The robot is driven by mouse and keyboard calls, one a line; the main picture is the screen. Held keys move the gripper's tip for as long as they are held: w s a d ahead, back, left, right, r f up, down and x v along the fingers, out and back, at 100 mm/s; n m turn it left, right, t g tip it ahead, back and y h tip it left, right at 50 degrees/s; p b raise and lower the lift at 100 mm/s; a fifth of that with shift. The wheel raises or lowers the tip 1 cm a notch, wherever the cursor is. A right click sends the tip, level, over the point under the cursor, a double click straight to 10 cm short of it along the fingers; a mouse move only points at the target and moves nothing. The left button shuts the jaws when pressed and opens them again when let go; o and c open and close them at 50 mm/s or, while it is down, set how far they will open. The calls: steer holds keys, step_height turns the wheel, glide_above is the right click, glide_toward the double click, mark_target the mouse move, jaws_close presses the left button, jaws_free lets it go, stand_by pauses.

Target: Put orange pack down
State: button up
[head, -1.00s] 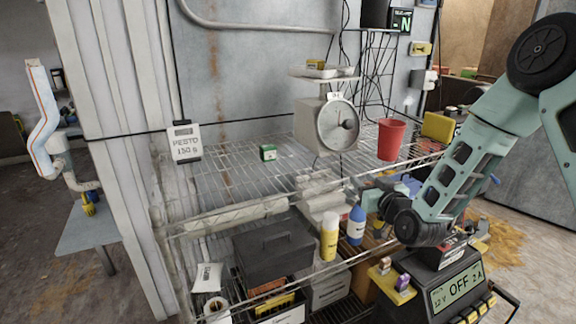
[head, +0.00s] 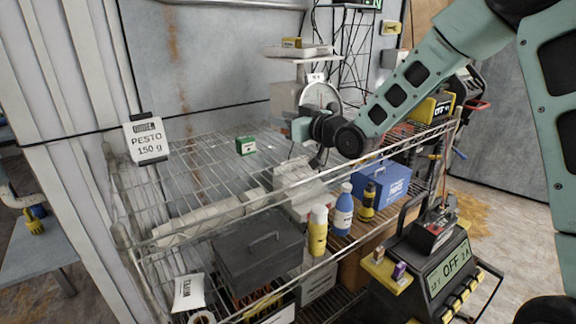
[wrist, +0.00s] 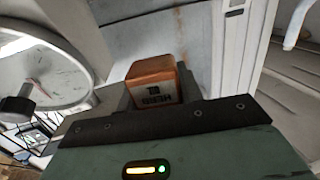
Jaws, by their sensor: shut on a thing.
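The orange pack (wrist: 153,72), with dark lettering on its face, is held between the two dark fingers of my gripper (wrist: 155,88) in the wrist view. In the head view my gripper (head: 301,130) is in front of the scale, above the wire shelf (head: 195,172); the pack cannot be made out there. A green pack (head: 245,146) sits on the shelf to the gripper's left. The dial scale (head: 288,97) is partly hidden by my arm; its dial fills the left of the wrist view (wrist: 38,72).
The shelf around the green pack is largely clear. Below are a grey box (head: 258,250), a yellow bottle (head: 317,232), a blue bottle (head: 343,208) and a blue case (head: 385,188).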

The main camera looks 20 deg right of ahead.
mark_target(286, 165)
step_height(286, 165, down, 10)
steer(key=shift+r, duration=0.25)
stand_by(0.3)
steer(key=shift+f, duration=0.2)
steer(key=o, duration=1)
steer(key=shift+s+d+r, duration=0.1)
steer(key=shift+d, duration=0.05)
steer(key=v, duration=0.5)
steer(key=b+v, duration=0.1)
steer(key=v, duration=1.1)
steer(key=shift+f, duration=0.25)
